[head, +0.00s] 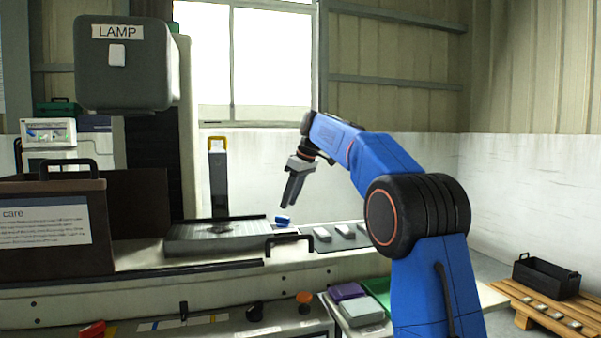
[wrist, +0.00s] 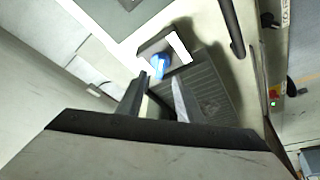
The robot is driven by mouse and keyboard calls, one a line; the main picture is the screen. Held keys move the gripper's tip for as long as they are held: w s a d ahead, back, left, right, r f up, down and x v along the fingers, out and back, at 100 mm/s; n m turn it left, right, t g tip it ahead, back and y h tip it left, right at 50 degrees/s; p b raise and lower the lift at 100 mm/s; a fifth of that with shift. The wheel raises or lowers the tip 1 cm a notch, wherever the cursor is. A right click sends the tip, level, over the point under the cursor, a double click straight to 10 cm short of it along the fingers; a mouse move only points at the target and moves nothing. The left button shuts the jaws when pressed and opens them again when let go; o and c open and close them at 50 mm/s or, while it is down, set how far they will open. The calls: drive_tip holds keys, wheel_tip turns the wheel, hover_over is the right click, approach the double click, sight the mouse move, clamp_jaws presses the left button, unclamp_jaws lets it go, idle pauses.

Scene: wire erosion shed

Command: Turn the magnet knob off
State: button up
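A small blue knob (head: 283,220) is at the right end of the grey ribbed magnet plate (head: 215,236) on the machine bed. In the wrist view the blue knob (wrist: 161,67) sits on a grey block with a white strip, next to the ribbed plate (wrist: 213,88). I cannot read any marking that tells its setting. My gripper (head: 289,204) points down above the knob, apart from it in the head view. In the wrist view its two fingers (wrist: 159,78) stand apart with nothing held, their tips just below the knob in the picture.
A black handle (head: 289,240) rises from the bed front beside the plate. Several pale blocks (head: 343,230) lie on a grey mat to the right. A grey lamp housing (head: 124,65) hangs at upper left. A black knob (head: 254,312) and an orange button (head: 304,298) are below.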

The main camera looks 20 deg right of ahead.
drive_tip(key=v, duration=1.1)
drive_tip(key=shift+r, duration=0.2)
drive_tip(key=shift+s+d, duration=0.1)
drive_tip(key=shift+s, duration=0.1)
drive_tip(key=s+f+m+t+h, duration=0.1)
drive_tip(key=s+f+m, duration=0.3)
drive_tip(key=s, duration=0.8)
drive_tip(key=s+f+m+h, duration=0.1)
drive_tip(key=s+f, duration=0.5)
drive_tip(key=s, duration=0.7)
drive_tip(key=s+d+f+m+h, duration=0.1)
drive_tip(key=s+f+m, duration=0.3)
drive_tip(key=s+f, duration=2.2)
wheel_tip(320, 180, down, 2)
drive_tip(key=shift+d+f+t, duration=0.1)
drive_tip(key=shift+d+t, duration=0.3)
drive_tip(key=shift+d, duration=0.05)
